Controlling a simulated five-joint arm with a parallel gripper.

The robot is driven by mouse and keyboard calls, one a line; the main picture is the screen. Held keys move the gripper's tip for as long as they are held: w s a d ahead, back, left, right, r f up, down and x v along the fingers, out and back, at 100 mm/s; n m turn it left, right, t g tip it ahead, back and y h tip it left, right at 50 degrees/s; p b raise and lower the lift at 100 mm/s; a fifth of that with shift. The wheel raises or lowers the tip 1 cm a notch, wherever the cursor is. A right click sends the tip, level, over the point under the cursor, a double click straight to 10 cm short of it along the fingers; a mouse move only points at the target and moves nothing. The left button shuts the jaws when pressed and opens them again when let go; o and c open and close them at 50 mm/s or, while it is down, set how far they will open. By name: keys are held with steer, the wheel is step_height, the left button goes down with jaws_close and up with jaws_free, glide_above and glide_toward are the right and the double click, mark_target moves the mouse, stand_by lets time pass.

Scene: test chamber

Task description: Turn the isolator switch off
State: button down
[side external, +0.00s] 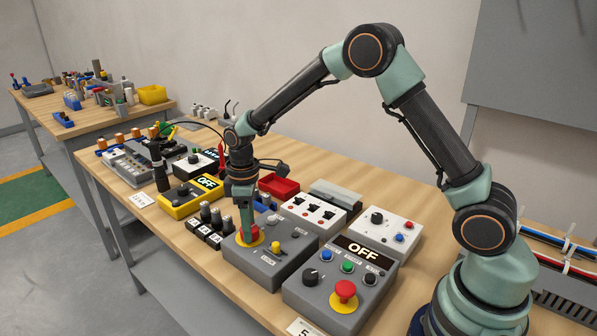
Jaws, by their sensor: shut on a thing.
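The isolator switch is a red handle (254,233) on a yellow round plate (243,246), on top of a grey control box (267,268). My gripper (247,224) points straight down at it and is shut on the red handle. The fingers hide part of the handle, so I cannot tell its exact angle.
On the same box stands a yellow knob (276,248). To the right is a grey panel (325,301) with an OFF sign (363,249) and a red mushroom button (345,290). A yellow box (180,198), black-topped posts (206,213) and a white switch box (312,212) crowd around my gripper.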

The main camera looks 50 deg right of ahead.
steer(key=shift+r+n, duration=0.1)
steer(key=shift+n, duration=0.5)
steer(key=shift+c, duration=1.3)
jaws_free()
step_height(320, 180, up, 12)
steer(key=s+d+r+m+t, duration=0.2)
steer(key=s+r+m, duration=0.1)
steer(key=s, duration=0.6)
steer(key=s+d+r+m+t, duration=0.2)
steer(key=s+m, duration=0.4)
steer(key=s, duration=0.3)
steer(key=shift+d+r+t, duration=0.25)
steer(key=shift+r+t, duration=0.35)
steer(key=shift+t, duration=0.2)
